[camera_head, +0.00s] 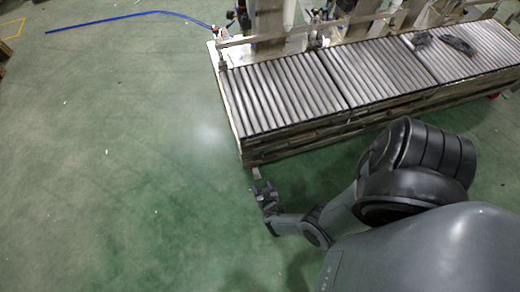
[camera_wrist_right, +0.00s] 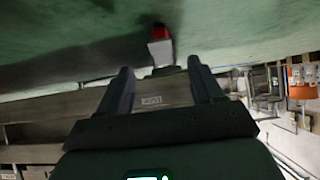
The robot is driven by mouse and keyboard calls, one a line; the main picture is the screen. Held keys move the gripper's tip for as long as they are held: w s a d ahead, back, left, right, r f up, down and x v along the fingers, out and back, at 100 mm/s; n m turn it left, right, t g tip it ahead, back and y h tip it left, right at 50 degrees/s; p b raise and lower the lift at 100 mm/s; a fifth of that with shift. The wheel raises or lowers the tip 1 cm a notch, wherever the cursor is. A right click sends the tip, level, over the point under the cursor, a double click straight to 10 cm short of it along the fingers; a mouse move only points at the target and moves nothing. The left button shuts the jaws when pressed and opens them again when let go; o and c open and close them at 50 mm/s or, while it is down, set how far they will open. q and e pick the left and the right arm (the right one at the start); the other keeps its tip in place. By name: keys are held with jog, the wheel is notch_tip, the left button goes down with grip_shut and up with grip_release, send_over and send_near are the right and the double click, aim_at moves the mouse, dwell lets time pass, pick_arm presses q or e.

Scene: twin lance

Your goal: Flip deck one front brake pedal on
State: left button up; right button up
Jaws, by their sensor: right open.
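The roller conveyor (camera_head: 290,92) runs along the upper right in the head view. A small pale pedal (camera_head: 256,173) sticks out low at its near left corner. In the right wrist view, the pedal (camera_wrist_right: 160,50) is a light grey block with a red part at its far end, ahead of the fingers. My right gripper (camera_head: 262,188) is just below the pedal in the head view. Its fingers (camera_wrist_right: 160,70) are apart and empty, pointing at the pedal with a seeming small gap. Contact cannot be told. My left gripper is out of view.
Dark parts (camera_head: 459,45) lie on the rollers at the far right. A blue hose (camera_head: 130,15) lies on the floor at the top left. The green floor (camera_head: 110,170) left of the conveyor is clear. The conveyor's side is close to my right gripper.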

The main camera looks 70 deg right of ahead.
jog(key=p+v, duration=0.1)
jog(key=v, duration=0.2)
jog(key=shift+s+a+r, duration=0.15)
jog(key=shift+p, duration=0.3)
